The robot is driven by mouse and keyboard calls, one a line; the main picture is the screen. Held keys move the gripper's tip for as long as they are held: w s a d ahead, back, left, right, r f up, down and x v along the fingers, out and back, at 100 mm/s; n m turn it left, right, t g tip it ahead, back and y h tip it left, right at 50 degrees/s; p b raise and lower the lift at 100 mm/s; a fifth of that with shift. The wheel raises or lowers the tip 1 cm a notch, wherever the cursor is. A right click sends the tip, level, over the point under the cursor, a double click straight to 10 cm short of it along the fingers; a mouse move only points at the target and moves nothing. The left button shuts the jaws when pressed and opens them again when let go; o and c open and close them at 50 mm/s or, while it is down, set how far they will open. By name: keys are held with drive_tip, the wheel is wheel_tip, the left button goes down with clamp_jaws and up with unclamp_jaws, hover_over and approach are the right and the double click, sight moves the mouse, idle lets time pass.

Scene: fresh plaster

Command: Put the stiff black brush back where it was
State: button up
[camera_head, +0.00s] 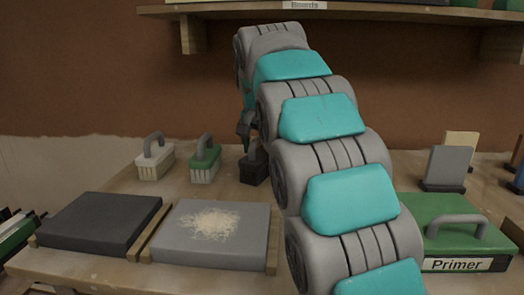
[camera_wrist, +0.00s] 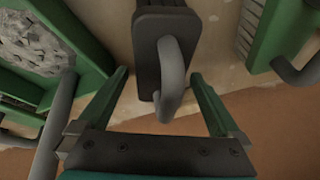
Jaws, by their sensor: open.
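The black brush (camera_head: 254,165) stands on the table in the head view, rightmost of a row of three brushes, partly behind my arm. In the wrist view its dark body (camera_wrist: 150,45) and grey looped handle (camera_wrist: 170,75) lie between my fingers. My gripper (camera_wrist: 160,74) is open, with one green finger on each side of the handle and a gap on both sides. In the head view my gripper (camera_head: 246,125) is small and dark, just at the top of the black brush. A green brush (camera_head: 205,158) and a white brush (camera_head: 154,158) stand to its left.
A dark slab (camera_head: 98,222) and a grey slab (camera_head: 210,232) with a pale scattered patch lie in front. A green "Primer" block (camera_head: 460,225) is at right. In the wrist view a green-framed textured piece (camera_wrist: 35,40) is close at left. A shelf (camera_head: 350,15) hangs above.

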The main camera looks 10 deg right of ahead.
drive_tip(key=shift+r, duration=0.25)
drive_tip(key=p+v, duration=0.2)
drive_tip(key=v, duration=1)
drive_tip(key=shift+p, duration=0.4)
drive_tip(key=shift+f, duration=0.15)
